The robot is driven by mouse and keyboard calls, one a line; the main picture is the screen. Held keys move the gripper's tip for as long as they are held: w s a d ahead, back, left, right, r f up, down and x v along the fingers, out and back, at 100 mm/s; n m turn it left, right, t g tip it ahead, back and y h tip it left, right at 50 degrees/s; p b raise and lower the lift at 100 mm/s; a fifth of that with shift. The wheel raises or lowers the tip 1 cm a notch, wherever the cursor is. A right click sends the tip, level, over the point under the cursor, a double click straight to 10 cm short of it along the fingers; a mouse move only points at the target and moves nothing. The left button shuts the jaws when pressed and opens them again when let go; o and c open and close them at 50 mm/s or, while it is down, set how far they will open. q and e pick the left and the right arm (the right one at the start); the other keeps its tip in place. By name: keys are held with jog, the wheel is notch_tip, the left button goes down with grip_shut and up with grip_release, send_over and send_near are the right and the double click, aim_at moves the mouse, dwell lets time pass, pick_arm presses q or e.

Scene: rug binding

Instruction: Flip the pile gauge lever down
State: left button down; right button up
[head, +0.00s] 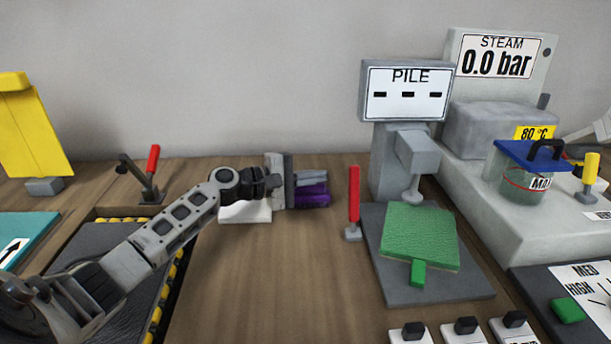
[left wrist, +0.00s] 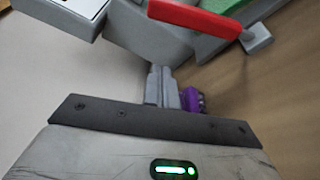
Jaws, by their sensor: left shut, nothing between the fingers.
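The pile gauge lever (head: 353,195) is a red handle on a small grey base, standing upright just left of the pile gauge (head: 409,92). In the left wrist view the red lever (left wrist: 195,18) crosses the top of the picture, beyond the fingertips. My left gripper (head: 322,178) is shut and empty, pointing right towards the lever with a gap between them. Its closed fingers also show in the left wrist view (left wrist: 160,72). A green pad (head: 418,236) lies on the gauge's dark plate (head: 455,286), below the grey presser foot. My right gripper is not in view.
A purple object (head: 312,198) lies beside my left fingers, partly hidden, with a white block (head: 245,212) left of it. Another red-handled lever (head: 152,170) stands at left. The steam unit (head: 505,60) is at right.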

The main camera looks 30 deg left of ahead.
aim_at(354, 194)
pick_arm(q)
jog(key=x, duration=0.6)
jog(key=shift+p, duration=0.3)
jog(key=s+d+p, duration=0.1)
jog(key=s+d+r+p, duration=0.1)
jog(key=s, duration=0.1)
jog(key=shift+s+r, duration=0.15)
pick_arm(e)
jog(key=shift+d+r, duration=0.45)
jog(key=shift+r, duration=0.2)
pick_arm(q)
jog(key=shift+s+d, duration=0.1)
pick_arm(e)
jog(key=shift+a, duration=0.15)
